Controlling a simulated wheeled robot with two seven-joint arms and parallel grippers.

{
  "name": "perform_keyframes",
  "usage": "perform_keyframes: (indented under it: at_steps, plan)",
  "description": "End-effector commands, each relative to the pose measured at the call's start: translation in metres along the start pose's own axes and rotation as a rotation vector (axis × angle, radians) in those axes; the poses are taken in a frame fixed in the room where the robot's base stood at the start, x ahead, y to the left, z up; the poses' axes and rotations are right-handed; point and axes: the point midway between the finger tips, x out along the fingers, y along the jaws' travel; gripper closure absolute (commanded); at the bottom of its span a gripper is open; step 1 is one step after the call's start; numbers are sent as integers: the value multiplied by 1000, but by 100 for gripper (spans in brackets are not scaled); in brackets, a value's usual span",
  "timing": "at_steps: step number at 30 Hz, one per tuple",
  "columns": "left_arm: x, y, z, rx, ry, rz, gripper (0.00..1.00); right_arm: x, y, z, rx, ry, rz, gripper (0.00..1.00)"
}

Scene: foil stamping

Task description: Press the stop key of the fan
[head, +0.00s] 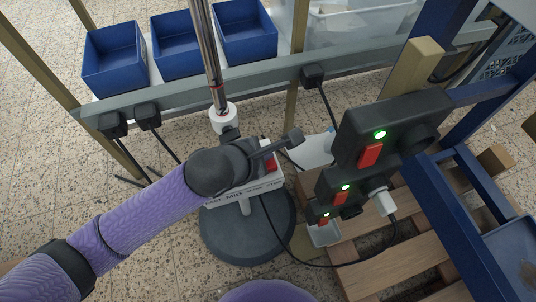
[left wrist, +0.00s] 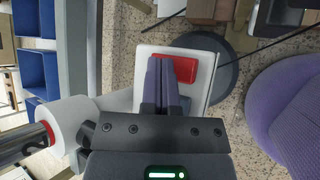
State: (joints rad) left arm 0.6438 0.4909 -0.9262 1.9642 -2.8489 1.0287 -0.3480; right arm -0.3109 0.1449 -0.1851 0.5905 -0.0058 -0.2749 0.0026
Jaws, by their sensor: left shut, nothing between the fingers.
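The fan's white control box (head: 243,197) stands low on its pole, above a round dark base (head: 250,235). A red key (head: 271,163) shows at the box's right end, partly behind my left gripper (head: 272,147). In the left wrist view the red key (left wrist: 187,68) sits on the white box (left wrist: 205,86). My left gripper's purple fingers (left wrist: 161,60) are shut and empty, overlapping the key's left side. Whether they touch it I cannot tell. My wrist and gripper hide much of the box's top. My right gripper is not in view.
The fan's metal pole (head: 207,50) rises behind my left gripper. Black socket boxes with red switches and lit green lamps (head: 390,130) stand close on the right, above a wooden pallet (head: 375,245). Blue bins (head: 178,48) line the back. A black cable (head: 300,262) loops over the floor.

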Motion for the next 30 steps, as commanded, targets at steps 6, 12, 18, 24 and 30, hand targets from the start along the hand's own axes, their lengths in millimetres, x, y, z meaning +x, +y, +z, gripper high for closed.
perform_keyframes:
  at_steps: [6, 12, 18, 24, 30]
  plan:
    - [2, -2, -2, 0, 0, 0, 100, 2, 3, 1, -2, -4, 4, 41]
    - [4, -3, -3, 0, 0, 0, 100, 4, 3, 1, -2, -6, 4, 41]
    - [6, -4, -4, 0, 0, -1, 100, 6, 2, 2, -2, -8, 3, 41]
    - [5, -4, -4, 0, 0, 0, 100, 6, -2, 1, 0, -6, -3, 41]
    - [1, -1, -1, 0, -1, 1, 100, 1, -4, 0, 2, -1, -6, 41]
